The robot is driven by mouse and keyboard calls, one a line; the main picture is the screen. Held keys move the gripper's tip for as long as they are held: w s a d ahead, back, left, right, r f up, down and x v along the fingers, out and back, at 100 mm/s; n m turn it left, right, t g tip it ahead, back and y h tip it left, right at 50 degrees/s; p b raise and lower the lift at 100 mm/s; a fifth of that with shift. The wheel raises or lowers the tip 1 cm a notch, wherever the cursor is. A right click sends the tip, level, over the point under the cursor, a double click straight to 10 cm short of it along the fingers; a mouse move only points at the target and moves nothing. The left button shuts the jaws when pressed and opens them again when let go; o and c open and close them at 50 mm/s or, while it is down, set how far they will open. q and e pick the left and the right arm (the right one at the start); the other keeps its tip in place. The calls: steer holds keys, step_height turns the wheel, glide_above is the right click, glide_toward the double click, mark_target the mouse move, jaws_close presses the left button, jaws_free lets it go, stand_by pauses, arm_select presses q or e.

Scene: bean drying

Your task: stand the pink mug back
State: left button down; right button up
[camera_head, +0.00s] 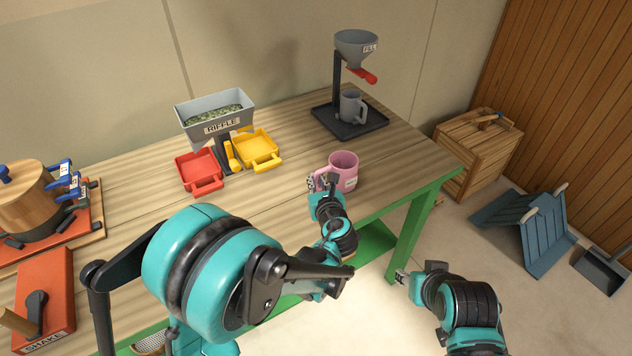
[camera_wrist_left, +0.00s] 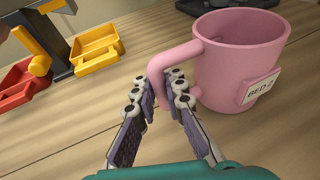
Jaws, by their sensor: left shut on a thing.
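The pink mug (camera_head: 343,171) stands upright at the right front of the wooden table. Its label reads BED 2 in the left wrist view (camera_wrist_left: 240,62), and its handle points toward my left gripper. My left gripper (camera_head: 318,184) is shut on the mug's handle; its padded fingers (camera_wrist_left: 163,88) sit on either side of the handle in the left wrist view. The mug's base looks at the tabletop; I cannot tell whether it touches. My right gripper (camera_head: 402,277) is off the table's front right corner, with no object seen in it; its finger opening is too small to judge.
A stand (camera_head: 337,85) with a funnel and a grey mug (camera_head: 352,106) is at the back right. The riffle hopper (camera_head: 214,113), red tray (camera_head: 199,170) and yellow tray (camera_head: 257,148) stand left of the pink mug. A wooden crate (camera_head: 475,150) is beyond the table's right end.

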arm_select(q)
steer(key=c, duration=1.6)
jaws_free()
steer(key=shift+f, duration=0.1)
